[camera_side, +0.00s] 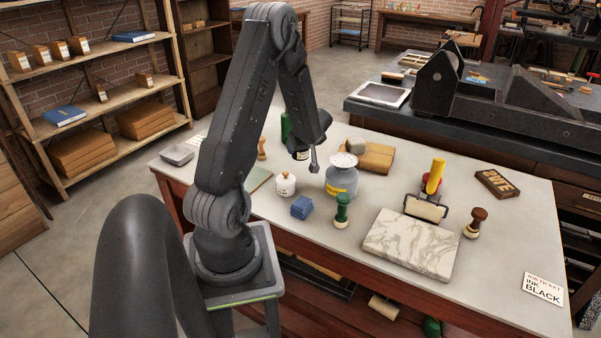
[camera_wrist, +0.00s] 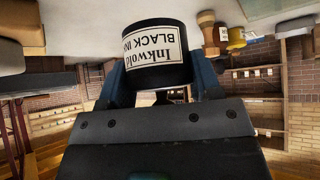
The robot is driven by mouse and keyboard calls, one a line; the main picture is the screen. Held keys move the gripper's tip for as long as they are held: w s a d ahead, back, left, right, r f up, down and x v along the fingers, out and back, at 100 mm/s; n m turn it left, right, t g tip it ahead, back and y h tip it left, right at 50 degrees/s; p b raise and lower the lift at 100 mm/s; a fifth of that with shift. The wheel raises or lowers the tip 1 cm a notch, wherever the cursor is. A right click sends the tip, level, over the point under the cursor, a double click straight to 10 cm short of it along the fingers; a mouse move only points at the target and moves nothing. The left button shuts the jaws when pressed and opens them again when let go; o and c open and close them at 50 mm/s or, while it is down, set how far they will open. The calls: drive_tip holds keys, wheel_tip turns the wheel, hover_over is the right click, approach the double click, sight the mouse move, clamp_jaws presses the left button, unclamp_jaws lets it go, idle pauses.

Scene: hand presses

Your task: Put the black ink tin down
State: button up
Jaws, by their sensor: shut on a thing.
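The black ink tin (camera_wrist: 155,55) is a short black cylinder with a cream label reading "Inkwold BLACK INK". In the wrist view it sits between the blue-grey fingers of my gripper (camera_wrist: 162,85), which is shut on it. In the side view my gripper (camera_side: 308,150) is over the back part of the pale worktable (camera_side: 510,240), left of the brown parcel. A small part of the tin (camera_side: 301,154) shows there; my arm and gripper hide the rest. I cannot tell whether the tin touches the tabletop.
The table's right side has free room.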

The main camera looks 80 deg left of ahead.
drive_tip(key=shift+f, duration=3.5)
drive_tip(key=shift+f, duration=0.1)
drive_tip(key=o, duration=1.2)
